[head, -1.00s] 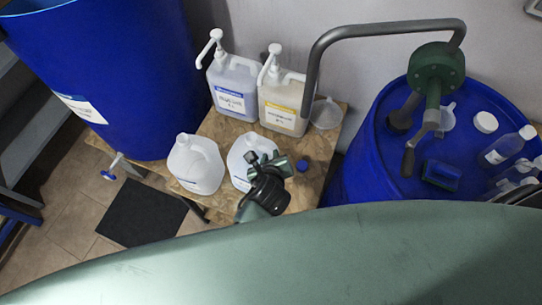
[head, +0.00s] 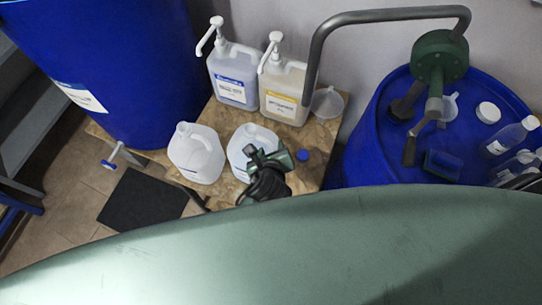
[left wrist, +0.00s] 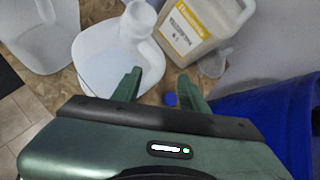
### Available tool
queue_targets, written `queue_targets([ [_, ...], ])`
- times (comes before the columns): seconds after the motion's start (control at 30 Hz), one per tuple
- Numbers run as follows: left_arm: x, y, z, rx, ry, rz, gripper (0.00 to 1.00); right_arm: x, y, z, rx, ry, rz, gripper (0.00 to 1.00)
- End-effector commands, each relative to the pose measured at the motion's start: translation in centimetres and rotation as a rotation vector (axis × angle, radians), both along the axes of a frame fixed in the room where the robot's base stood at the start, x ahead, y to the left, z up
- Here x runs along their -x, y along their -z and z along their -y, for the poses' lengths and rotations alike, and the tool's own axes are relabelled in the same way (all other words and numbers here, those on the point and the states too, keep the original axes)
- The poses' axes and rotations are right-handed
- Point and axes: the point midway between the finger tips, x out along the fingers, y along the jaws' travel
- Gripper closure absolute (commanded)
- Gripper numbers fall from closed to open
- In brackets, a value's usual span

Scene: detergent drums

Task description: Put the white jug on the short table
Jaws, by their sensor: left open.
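Two white jugs stand upright on the short wooden table (head: 312,172). One white jug (head: 195,160) is on the left. The other white jug (head: 241,146) is beside it, partly hidden by my left gripper (head: 267,158). In the left wrist view this second jug (left wrist: 98,58) has its neck upward, and the other jug (left wrist: 45,35) is at the upper left. My left gripper (left wrist: 160,86) is open, its fingers empty at the near right side of the second jug. Whether a finger touches it I cannot tell. My right gripper is not in view.
Two pump canisters, one blue-labelled (head: 233,82) and one yellow-labelled (head: 283,95), stand behind. A clear funnel (head: 327,102) and blue cap (head: 302,155) lie on the table. Large blue drums stand left (head: 110,60) and right (head: 370,140). A dark mat (head: 142,205) lies on the floor.

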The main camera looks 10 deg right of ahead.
Motion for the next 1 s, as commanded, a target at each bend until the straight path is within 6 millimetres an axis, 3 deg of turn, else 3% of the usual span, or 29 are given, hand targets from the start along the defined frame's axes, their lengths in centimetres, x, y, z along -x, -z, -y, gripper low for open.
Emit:
queue_targets([
  [0.2,3.6,-3.3,-0.9,0.001,0.002,0.001,0.57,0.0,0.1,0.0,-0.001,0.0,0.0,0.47],
  [0.4,5.8,-5.4,-1.4,0.0,0.001,0.0,0.57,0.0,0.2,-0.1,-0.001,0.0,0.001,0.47],
  [0.77,6.5,-6.2,-1.6,0.0,0.0,0.0,0.57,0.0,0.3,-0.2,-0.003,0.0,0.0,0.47],
  [0.87,6.5,-5.2,-1.8,0.012,-0.017,-0.017,0.57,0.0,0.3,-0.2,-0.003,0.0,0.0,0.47],
  [0.97,6.6,-1.3,-2.5,0.072,-0.097,-0.089,0.57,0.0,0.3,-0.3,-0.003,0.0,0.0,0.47],
  [1.0,6.7,1.2,-3.2,0.114,-0.155,-0.135,0.57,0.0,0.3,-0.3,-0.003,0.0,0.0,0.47],
])
